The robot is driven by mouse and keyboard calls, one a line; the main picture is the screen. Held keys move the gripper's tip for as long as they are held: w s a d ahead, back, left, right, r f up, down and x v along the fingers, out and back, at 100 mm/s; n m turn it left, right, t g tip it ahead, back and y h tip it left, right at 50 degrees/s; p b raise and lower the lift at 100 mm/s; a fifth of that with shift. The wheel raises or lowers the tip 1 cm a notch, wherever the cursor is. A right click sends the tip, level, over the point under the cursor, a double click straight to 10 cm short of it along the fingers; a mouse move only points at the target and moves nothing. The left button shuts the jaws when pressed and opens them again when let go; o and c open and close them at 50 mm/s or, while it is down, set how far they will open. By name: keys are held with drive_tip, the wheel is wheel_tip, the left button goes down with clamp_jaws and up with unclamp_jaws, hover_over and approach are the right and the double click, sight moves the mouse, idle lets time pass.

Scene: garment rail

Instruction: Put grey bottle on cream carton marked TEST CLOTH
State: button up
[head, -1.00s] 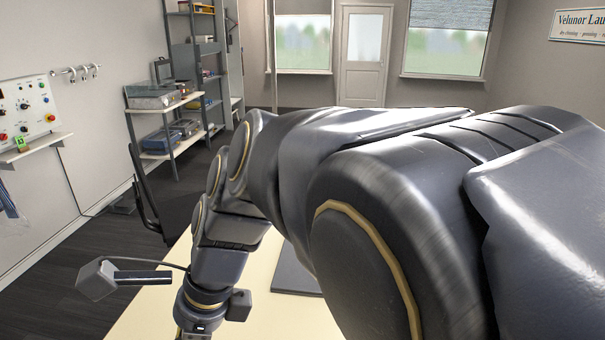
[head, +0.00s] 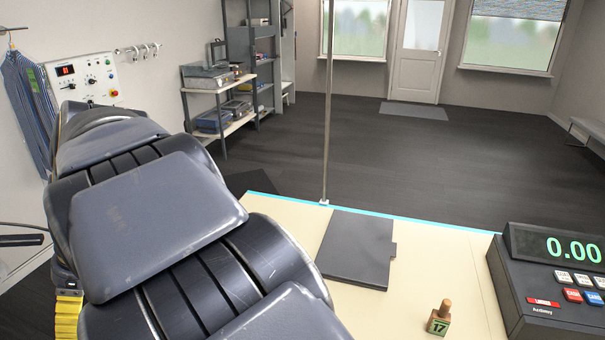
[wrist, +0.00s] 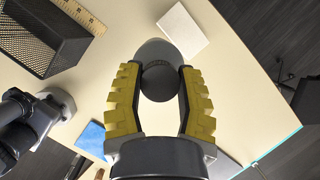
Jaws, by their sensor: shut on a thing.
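In the wrist view my gripper (wrist: 160,88) has its yellow ridged fingers closed around a dark grey bottle (wrist: 157,52) with a round dark cap toward the camera. A pale cream box (wrist: 183,30) stands on the table just beyond the bottle, slightly right; the bottle overlaps its near corner in the picture. No marking on the box is readable. I cannot tell how high the bottle is above the table. In the head view only a yellow part of my gripper shows at the lower left edge; the bottle and box are hidden or out of view.
A black mesh holder (wrist: 42,42) and a wooden ruler (wrist: 82,14) lie upper left in the wrist view; a blue item (wrist: 92,138) is lower left.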

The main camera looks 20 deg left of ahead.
drive_tip(key=w+a+f, duration=0.3)
drive_tip(key=a+f, duration=0.6)
drive_tip(key=f, duration=0.2)
drive_tip(key=shift+w, duration=0.15)
drive_tip(key=o, duration=1)
drive_tip(key=shift+f, duration=0.15)
drive_tip(key=v, duration=1.2)
